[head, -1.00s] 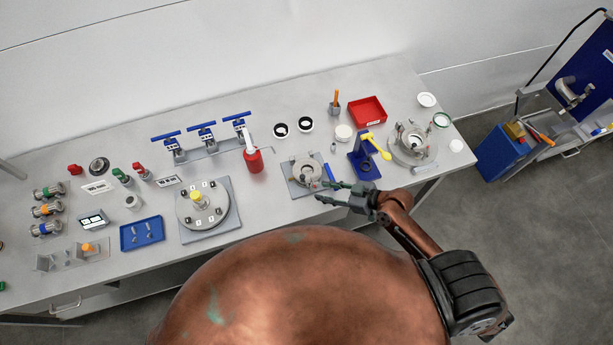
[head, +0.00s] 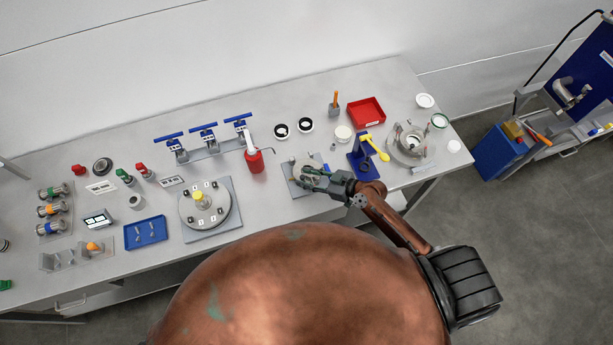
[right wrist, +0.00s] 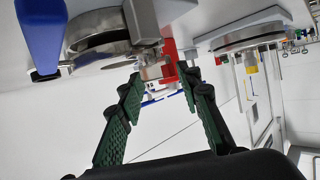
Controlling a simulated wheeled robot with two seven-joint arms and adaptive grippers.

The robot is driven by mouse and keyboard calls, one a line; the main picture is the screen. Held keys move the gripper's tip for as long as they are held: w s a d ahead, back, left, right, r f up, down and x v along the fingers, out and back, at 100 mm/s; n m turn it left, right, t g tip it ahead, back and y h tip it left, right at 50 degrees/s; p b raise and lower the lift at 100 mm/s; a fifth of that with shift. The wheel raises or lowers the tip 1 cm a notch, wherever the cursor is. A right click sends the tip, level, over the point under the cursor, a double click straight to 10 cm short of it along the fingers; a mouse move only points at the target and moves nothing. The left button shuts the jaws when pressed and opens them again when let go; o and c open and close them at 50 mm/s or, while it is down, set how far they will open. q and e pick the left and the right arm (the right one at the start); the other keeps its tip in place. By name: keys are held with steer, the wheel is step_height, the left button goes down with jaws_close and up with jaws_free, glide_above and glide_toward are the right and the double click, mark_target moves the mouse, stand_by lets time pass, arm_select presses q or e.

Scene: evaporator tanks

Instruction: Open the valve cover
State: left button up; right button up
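A round grey metal fitting (head: 296,170), which I take to be the valve with its cover, sits on a small grey plate near the front edge of the bench. My right gripper (head: 306,176) is over its right side and hides part of it. In the right wrist view, the metal fitting (right wrist: 97,35) is at the upper left. The open green fingers of my right gripper (right wrist: 162,76) point toward its edge, with nothing clearly held between them. Whether they touch it I cannot tell. My left gripper is not in view.
A blue stand with a yellow lever (head: 372,147) is close to the right of the gripper. A red extinguisher-like bottle (head: 254,160) stands to the left. A round plate with a yellow knob (head: 203,208) is farther left. A red tray (head: 366,111) lies behind.

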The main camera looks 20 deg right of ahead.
jaws_close()
stand_by(0.3)
stand_by(0.4)
